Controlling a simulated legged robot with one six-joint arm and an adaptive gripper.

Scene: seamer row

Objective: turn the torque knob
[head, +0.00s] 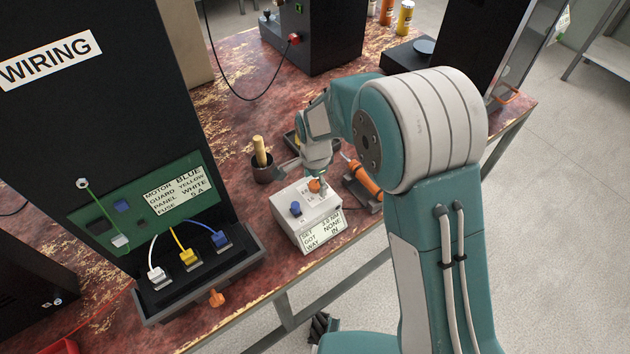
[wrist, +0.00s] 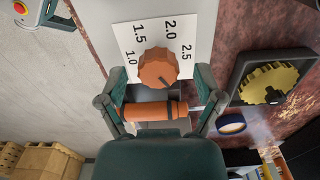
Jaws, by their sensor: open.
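The torque knob is an orange, ridged dial (wrist: 158,67) on the white box. Its scale reads 1.0, 1.5, 2.0 and 2.5 around it. In the head view the knob (head: 314,186) shows on top of the white box (head: 322,211), just below my gripper (head: 318,172). In the wrist view my gripper (wrist: 160,84) is open, with one finger on each side of the knob and a gap on both sides. I cannot tell whether the fingertips reach the knob's height. The box's label reads SET 2.0 NM, GOT NONE, WAY IN.
An orange cylindrical tool (head: 361,178) lies in a dark holder right of the box. A blue button (head: 296,208) stands on the box. A dark cup (head: 262,168) is behind left. The black wiring unit (head: 110,110) stands at left. The table's front edge is close.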

